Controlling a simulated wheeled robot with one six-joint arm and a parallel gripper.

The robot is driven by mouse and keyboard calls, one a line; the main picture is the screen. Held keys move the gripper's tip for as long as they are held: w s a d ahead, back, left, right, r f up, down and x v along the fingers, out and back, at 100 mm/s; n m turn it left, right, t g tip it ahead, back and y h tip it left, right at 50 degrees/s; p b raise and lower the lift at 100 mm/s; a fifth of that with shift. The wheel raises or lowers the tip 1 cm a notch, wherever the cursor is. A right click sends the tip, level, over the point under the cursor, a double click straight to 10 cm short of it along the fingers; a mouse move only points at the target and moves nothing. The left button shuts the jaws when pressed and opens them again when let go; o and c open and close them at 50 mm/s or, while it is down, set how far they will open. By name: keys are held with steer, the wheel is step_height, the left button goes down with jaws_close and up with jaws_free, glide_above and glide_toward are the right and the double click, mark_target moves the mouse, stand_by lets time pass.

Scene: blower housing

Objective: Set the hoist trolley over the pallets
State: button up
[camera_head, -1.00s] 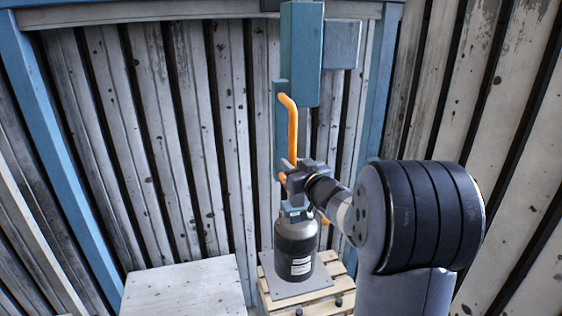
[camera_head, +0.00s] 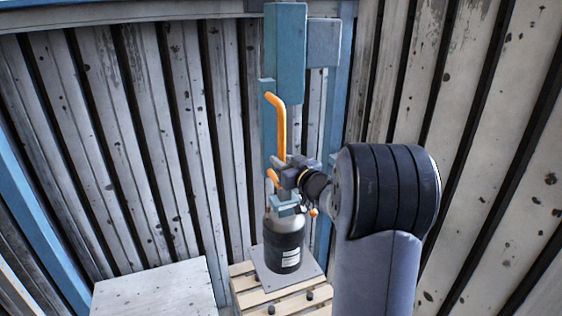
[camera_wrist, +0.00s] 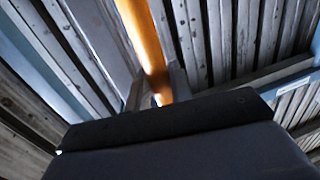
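The hoist trolley is a tall teal block (camera_head: 285,50) with a narrow upright and an orange handle (camera_head: 279,125), in front of the back wall. My gripper (camera_head: 284,172) is at the lower part of this handle. In the wrist view, the orange handle (camera_wrist: 148,40) passes between my two fingers (camera_wrist: 157,88), which lie close on both sides. A grey and black cylinder (camera_head: 284,245) with a white label is upright below, under a teal bracket (camera_head: 286,203). A grey plate (camera_head: 262,267) is beneath it, over a wooden pallet (camera_head: 240,284). I cannot tell whether plate and pallet touch.
A pale flat-topped box (camera_head: 155,290) stands left of the pallet, with a narrow gap between. Small dark knobs (camera_head: 309,295) are at the pallet's front. Ribbed, weathered walls (camera_head: 120,130) close in the back and right side. A blue post (camera_head: 340,120) stands in the corner.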

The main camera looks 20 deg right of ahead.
steer(key=o, duration=0.4)
steer(key=shift+d, duration=0.25)
steer(key=s, duration=0.3)
steer(key=s+d+b, duration=0.1)
steer(key=s, duration=0.3)
steer(key=s+d+b, duration=0.1)
steer(key=s, duration=0.2)
steer(key=shift+s, duration=0.35)
steer(key=w, duration=0.3)
steer(key=w+a+p, duration=0.1)
steer(key=w, duration=0.3)
steer(key=w+a+p, duration=0.1)
steer(key=w, duration=0.2)
steer(key=shift+w+a, duration=0.1)
steer(key=shift+w, duration=0.15)
steer(key=shift+w+a, duration=0.1)
steer(key=shift+w, duration=0.05)
steer(key=shift+a, duration=0.25)
